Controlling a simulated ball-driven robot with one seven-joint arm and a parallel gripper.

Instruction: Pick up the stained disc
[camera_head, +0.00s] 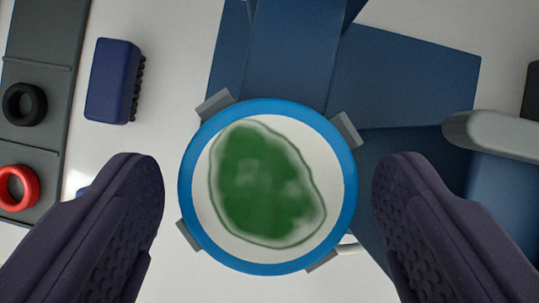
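The stained disc (268,187) is a round white membrane with a large green stain and a blue rim. It lies in the middle of the camera_head view, with grey clips or tabs around its rim. My gripper (267,190) is open, one dark finger on each side of the disc. What lies under the disc is mostly hidden.
A dark blue brush (113,81) lies at upper left. A grey tray (40,95) at the left edge holds a black ring (25,104) and a red ring (17,187). Blue panels (400,80) and a grey rounded bar (490,132) stand behind and to the right. White surface shows between.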

